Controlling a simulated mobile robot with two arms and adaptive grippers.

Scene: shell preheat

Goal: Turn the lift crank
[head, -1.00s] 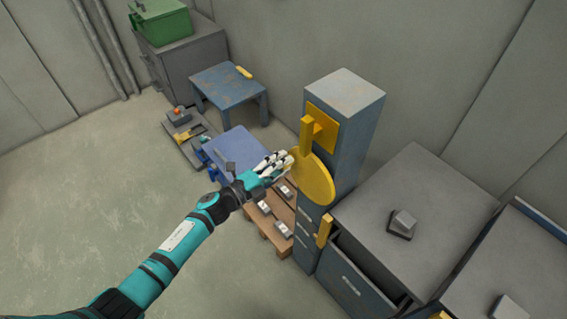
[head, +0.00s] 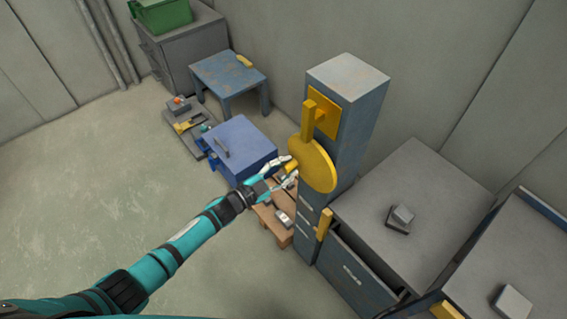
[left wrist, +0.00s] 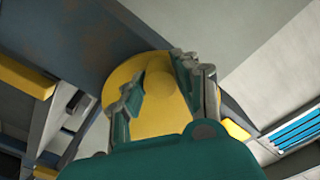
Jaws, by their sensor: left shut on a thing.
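The lift crank is a round yellow disc (head: 316,165) on the front of a tall blue-grey column (head: 350,110). A short yellow handle (head: 291,167) sticks out from the disc's left side. My left gripper (head: 289,170) is at this handle, its fingers on either side of it and shut on it. In the left wrist view the yellow disc (left wrist: 150,115) fills the middle, with the round handle end (left wrist: 160,75) between my fingers, partly hidden by them. My right gripper is in neither view.
A yellow bracket (head: 310,120) sits above the disc. A grey cabinet (head: 415,200) with an open drawer stands to the right. The floor at left is clear.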

